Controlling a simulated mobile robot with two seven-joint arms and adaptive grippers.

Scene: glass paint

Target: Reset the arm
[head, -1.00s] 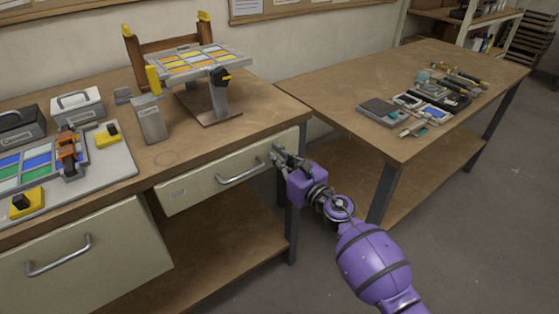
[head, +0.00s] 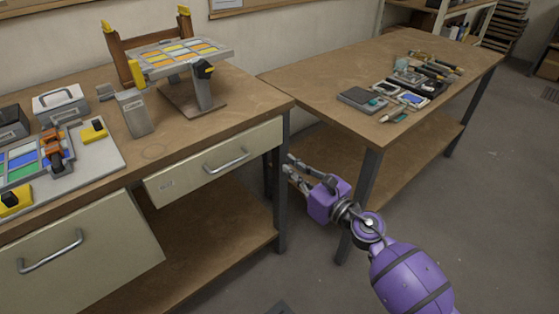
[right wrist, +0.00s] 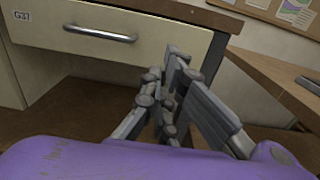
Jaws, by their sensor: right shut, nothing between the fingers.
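My right gripper (head: 290,166) is just to the right of the left workbench's front right leg (head: 283,185), below the tabletop level. Its fingers are shut and empty. My purple right arm comes in from the lower right of the head view. In the right wrist view the gripper (right wrist: 172,62) points toward the bench, with the small drawer front (right wrist: 150,50) and its metal handle to the left. The same drawer (head: 205,165) shows in the head view, apart from the gripper. My left gripper is not in view.
The left bench (head: 185,125) holds a tilted panel of coloured glass (head: 180,55) on a stand. A larger drawer front (head: 85,255) is at lower left. The right table (head: 340,75) carries a grey device (head: 362,99) and several tools. Open floor (head: 490,200) lies right.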

